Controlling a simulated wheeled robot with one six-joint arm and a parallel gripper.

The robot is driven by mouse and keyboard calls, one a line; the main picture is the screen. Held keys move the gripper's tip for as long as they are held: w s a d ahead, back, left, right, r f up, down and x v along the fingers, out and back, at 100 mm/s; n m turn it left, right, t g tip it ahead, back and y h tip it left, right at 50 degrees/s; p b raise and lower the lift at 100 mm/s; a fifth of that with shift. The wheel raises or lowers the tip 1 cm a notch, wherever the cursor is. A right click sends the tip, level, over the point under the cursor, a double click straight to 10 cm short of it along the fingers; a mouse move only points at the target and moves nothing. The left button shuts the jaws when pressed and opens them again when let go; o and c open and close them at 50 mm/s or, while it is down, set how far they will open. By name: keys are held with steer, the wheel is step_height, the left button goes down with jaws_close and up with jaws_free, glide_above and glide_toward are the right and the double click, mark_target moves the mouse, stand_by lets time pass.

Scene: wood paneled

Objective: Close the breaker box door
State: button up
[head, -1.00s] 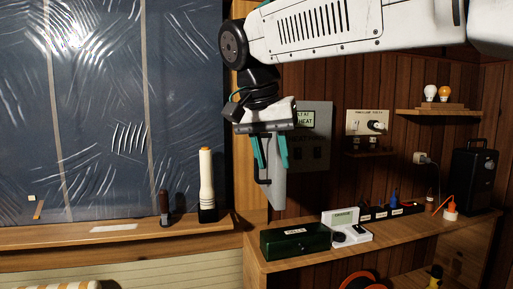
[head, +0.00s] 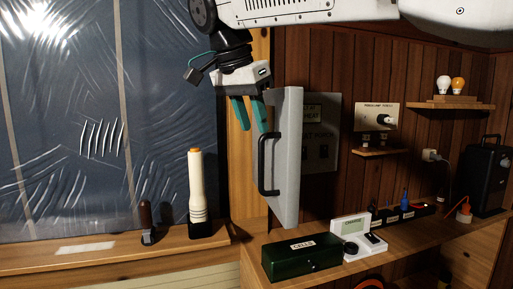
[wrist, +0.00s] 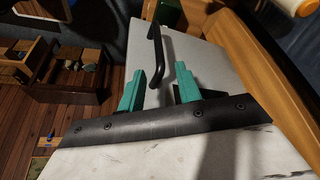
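The grey breaker box door (head: 289,150) stands swung open, out from the wall, with a black bar handle (head: 266,165) on its outer face. Behind it, part of the grey breaker box (head: 322,150) shows on the wood wall; the door hides the rest. My gripper (head: 246,128) has its teal fingers apart and empty, just left of the door's upper part and above the handle. In the wrist view the door (wrist: 205,65) lies beyond the open fingers (wrist: 157,88), and the handle (wrist: 155,48) rises past them. Whether a finger touches the door I cannot tell.
Below the door, a shelf holds a green box (head: 302,256), a white device (head: 350,240) and small bins. A white flashlight (head: 197,190) stands on the window ledge at left.

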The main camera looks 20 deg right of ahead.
mark_target(259, 142)
steer(key=x, duration=0.7)
steer(key=shift+f, duration=0.25)
jaws_close()
